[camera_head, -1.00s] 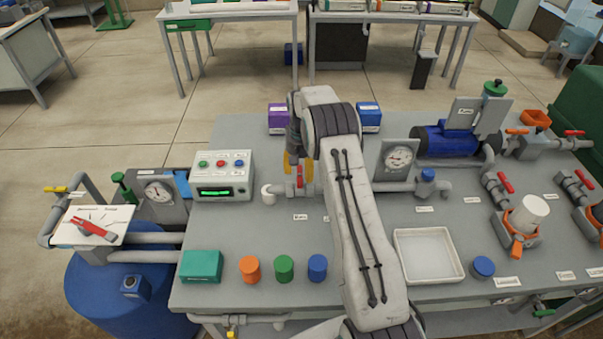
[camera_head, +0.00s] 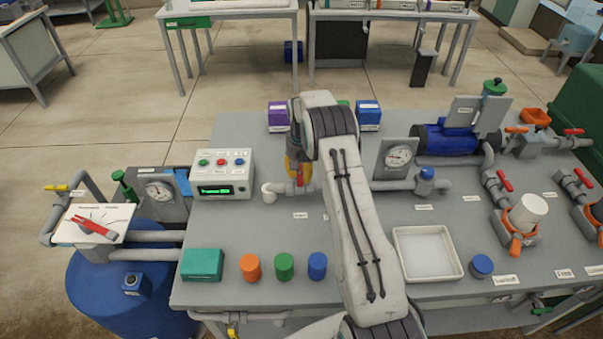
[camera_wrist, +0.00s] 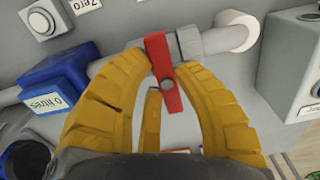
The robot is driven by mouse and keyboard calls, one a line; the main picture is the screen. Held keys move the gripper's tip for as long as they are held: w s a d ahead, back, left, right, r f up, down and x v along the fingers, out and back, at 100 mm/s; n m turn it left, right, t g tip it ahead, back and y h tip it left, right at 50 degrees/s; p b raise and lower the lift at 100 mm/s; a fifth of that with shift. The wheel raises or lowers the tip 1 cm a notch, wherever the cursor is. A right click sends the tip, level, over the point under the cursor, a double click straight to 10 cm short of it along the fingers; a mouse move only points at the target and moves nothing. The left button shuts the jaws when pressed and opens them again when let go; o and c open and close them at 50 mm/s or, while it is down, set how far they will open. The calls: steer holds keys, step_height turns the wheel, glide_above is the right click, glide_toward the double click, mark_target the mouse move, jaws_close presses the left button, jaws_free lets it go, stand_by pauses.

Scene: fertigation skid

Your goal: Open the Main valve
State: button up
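A red valve handle (camera_wrist: 163,72) sits on a grey inline pipe valve. In the head view the red handle (camera_head: 302,178) is partly hidden behind my gripper and arm. A small label (camera_head: 301,216) lies on the bench in front of it, too small to read surely. My gripper (camera_wrist: 160,62) has yellow fingers spread to either side of the handle, with a third finger below. The fingers look apart, with small gaps at the tips; contact is not clear. In the head view my gripper (camera_head: 297,180) points down at the pipe.
A control box (camera_head: 223,174) with a green display stands left of the valve. A gauge panel (camera_head: 398,165) stands to the right. Orange, green and blue cups (camera_head: 284,267) and a white tray (camera_head: 427,253) are at the bench front. Other red-handled valves (camera_head: 505,181) are further right.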

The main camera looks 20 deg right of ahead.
jaws_close()
steer(key=shift+f, duration=0.1)
steer(key=n+b, duration=0.2)
steer(key=n, duration=0.1)
steer(key=shift+w+d+f, duration=0.1)
steer(key=n+b, duration=0.2)
steer(key=n, duration=0.2)
steer(key=shift+n, duration=0.3)
steer(key=n, duration=0.3)
steer(key=n+b, duration=0.1)
steer(key=n, duration=0.1)
steer(key=shift+w+d, duration=0.1)
steer(key=shift+w, duration=0.15)
steer(key=n, duration=0.5)
steer(key=shift+w, duration=0.1)
steer(key=shift+n, duration=0.4)
